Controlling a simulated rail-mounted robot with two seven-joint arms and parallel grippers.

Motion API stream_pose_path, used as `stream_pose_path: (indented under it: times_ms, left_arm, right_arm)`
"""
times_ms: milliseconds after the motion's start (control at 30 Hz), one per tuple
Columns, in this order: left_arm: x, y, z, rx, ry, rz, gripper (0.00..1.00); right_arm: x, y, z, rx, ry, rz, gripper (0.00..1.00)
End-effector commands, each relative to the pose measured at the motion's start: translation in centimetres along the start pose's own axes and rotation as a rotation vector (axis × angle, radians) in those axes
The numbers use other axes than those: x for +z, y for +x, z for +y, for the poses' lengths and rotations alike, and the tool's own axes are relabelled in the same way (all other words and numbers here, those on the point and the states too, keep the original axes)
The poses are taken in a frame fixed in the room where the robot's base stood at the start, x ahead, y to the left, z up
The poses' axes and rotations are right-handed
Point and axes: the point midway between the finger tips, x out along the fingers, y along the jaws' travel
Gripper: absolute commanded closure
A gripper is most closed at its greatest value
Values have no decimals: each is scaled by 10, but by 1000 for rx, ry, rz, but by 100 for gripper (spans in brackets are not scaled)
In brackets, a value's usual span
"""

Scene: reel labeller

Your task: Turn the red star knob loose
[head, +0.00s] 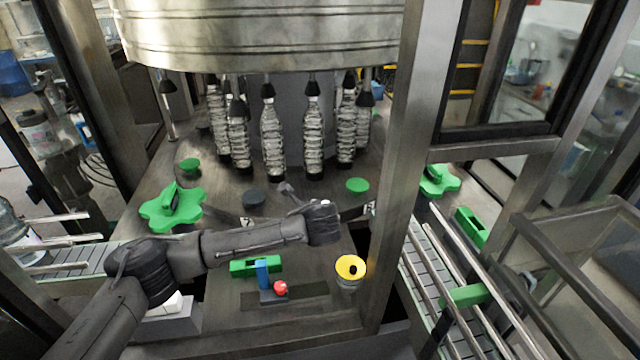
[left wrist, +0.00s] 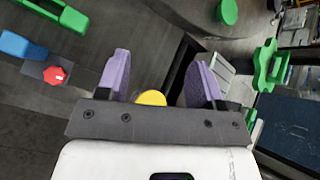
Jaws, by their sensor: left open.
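The red star knob (head: 280,288) is small and sits on a dark block beside a blue upright piece (head: 263,273), at the lower middle of the head view. In the left wrist view the red star knob (left wrist: 55,75) is at the left, outside my fingers. My left gripper (left wrist: 158,62) is open with nothing between its purple fingers, which stand apart from the knob. In the head view my left arm reaches above and behind the knob, and its fingers cannot be made out. My right gripper is not in view.
A yellow round piece (head: 350,267) with a dark centre stands right of the knob. A green block (head: 255,265) lies just behind the blue piece. A large green star-shaped piece (head: 172,207) is at the left. Bottles (head: 272,140) hang behind. A steel post (head: 398,170) rises at the right.

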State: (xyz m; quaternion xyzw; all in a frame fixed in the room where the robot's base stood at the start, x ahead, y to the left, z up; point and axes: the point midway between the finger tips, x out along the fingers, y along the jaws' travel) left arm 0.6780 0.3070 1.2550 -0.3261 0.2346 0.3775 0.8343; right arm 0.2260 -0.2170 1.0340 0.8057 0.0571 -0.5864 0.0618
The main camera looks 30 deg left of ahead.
Motion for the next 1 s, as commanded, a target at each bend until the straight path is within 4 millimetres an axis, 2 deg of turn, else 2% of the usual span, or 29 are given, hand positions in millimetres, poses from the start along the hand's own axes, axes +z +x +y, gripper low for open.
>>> stream_pose_path:
  times_ms: [200,400,700,1000]
  left_arm:
    - [27,-10,-27,-147,51,-137,39]
    - [45,-23,-46,-240,78,-229,39]
    - [59,-34,-60,-307,101,-305,39]
    - [61,-36,-62,-316,105,-316,39]
  right_arm:
    - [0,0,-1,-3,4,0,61]
    - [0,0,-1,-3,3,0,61]
    - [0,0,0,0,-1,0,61]
    - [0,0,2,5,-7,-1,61]
